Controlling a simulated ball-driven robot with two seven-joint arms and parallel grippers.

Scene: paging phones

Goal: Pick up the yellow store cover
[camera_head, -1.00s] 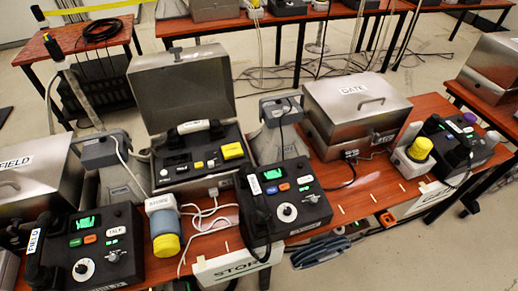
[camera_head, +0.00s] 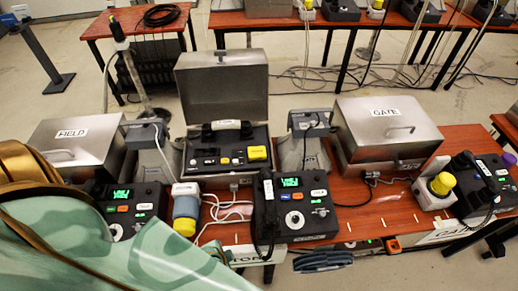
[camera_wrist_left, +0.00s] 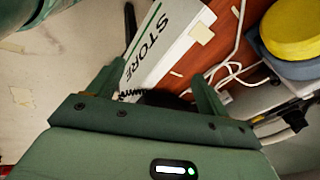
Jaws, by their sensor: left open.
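My right gripper is not in view.
The FIELD phone (camera_head: 135,212) and the STORE phone (camera_head: 296,205) flank the cylinder closely. White cables (camera_head: 222,208) lie beside it. An open metal case (camera_head: 225,95) stands behind. Another yellow cap (camera_head: 441,184) is at the GATE station on the right.

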